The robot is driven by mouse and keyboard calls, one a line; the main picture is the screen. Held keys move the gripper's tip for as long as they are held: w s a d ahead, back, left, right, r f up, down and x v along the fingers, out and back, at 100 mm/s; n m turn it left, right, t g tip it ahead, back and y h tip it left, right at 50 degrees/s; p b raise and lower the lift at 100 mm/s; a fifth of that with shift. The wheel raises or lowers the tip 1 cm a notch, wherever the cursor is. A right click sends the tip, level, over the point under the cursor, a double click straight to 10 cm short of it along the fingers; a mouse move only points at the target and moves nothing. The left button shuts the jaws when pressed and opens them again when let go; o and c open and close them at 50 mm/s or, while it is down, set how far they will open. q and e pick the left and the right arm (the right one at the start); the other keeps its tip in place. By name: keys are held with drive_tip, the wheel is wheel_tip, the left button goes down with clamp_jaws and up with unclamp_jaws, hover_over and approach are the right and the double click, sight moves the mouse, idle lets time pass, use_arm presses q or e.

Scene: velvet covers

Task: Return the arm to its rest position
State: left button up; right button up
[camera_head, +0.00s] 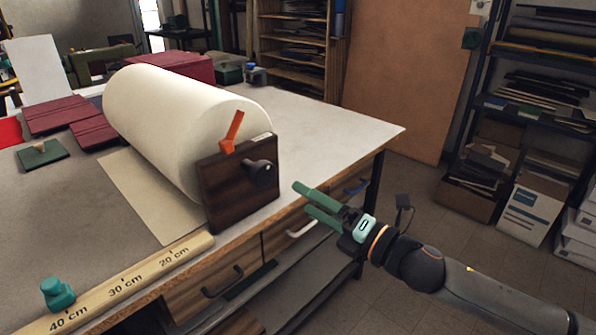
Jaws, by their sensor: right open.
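My right arm comes in from the lower right, and its gripper (308,201) has two green fingers that are apart with nothing between them. The gripper is in the air just off the table's front edge, to the right of the roll's dark wooden end block. The table (340,122) has a pale top. A large roll of cream paper (165,110) lies on it in a holder with a dark wooden end block (238,190), an orange lever (233,133) and a black knob (262,172). My left gripper does not show.
A wooden ruler (135,281) with a teal slider (57,293) runs along the front edge. Drawers with handles are below the tabletop.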

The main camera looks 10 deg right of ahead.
drive_tip(key=s+d+f+m+h+p, duration=0.1)
drive_tip(key=s+f+m+h+p, duration=0.2)
drive_tip(key=f+m, duration=0.55)
drive_tip(key=s+f+m+h+p, duration=0.25)
drive_tip(key=s+f+m, duration=0.25)
drive_tip(key=f+m, duration=0.4)
drive_tip(key=s+d+f+m+g+h+p, duration=0.1)
drive_tip(key=s+d+f+m+g+h, duration=0.1)
drive_tip(key=s+f+m, duration=0.4)
drive_tip(key=s+d+f+m+g+h, duration=0.2)
drive_tip(key=s+f+m, duration=0.4)
drive_tip(key=s, duration=0.4)
drive_tip(key=shift+s+d+f+g+h+p, duration=0.4)
drive_tip(key=shift+d+g, duration=0.1)
drive_tip(key=shift+d, duration=0.65)
